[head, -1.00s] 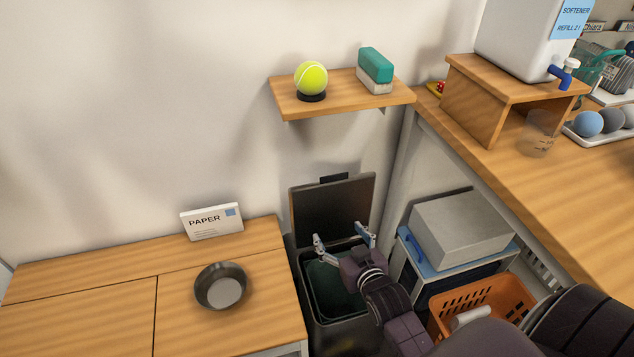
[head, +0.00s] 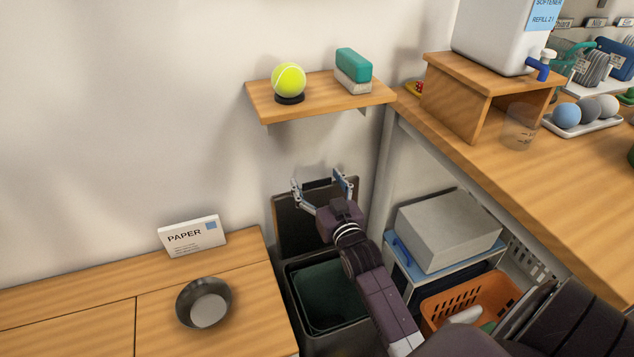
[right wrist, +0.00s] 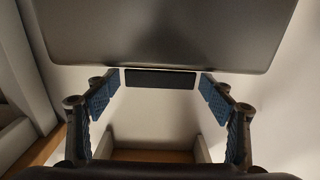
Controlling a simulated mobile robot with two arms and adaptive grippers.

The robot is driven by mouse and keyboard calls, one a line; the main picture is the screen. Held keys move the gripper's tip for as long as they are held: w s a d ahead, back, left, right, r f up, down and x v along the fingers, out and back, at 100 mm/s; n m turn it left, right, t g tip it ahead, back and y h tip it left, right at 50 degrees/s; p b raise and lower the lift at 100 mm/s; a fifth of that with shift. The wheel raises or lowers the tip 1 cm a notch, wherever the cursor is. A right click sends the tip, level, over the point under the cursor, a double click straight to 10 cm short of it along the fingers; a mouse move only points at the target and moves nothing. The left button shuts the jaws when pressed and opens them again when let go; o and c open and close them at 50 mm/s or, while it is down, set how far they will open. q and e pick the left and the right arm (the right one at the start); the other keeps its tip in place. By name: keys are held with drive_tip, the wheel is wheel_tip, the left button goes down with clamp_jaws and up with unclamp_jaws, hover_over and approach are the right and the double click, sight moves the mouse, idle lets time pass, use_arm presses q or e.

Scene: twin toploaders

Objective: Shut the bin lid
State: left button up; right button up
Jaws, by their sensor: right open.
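The bin (head: 296,300) stands in the gap between the wooden counter and the grey post, with a dark green inside showing. Its dark grey lid (head: 290,226) is open and stands upright against the wall; it also shows in the right wrist view (right wrist: 160,35). My right gripper (head: 322,183) is open at the lid's upper edge, with its fingers spread on either side of the black tab. In the right wrist view the tab (right wrist: 160,79) lies between the blue finger pads, apart from both. My left gripper is not in view.
A PAPER sign (head: 192,236) and a metal bowl (head: 204,302) are on the counter left of the bin. A shelf (head: 320,103) with a tennis ball (head: 288,78) is above. A grey box (head: 447,230) and an orange basket (head: 470,298) are at the right.

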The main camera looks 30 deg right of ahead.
drive_tip(key=c, duration=1.7)
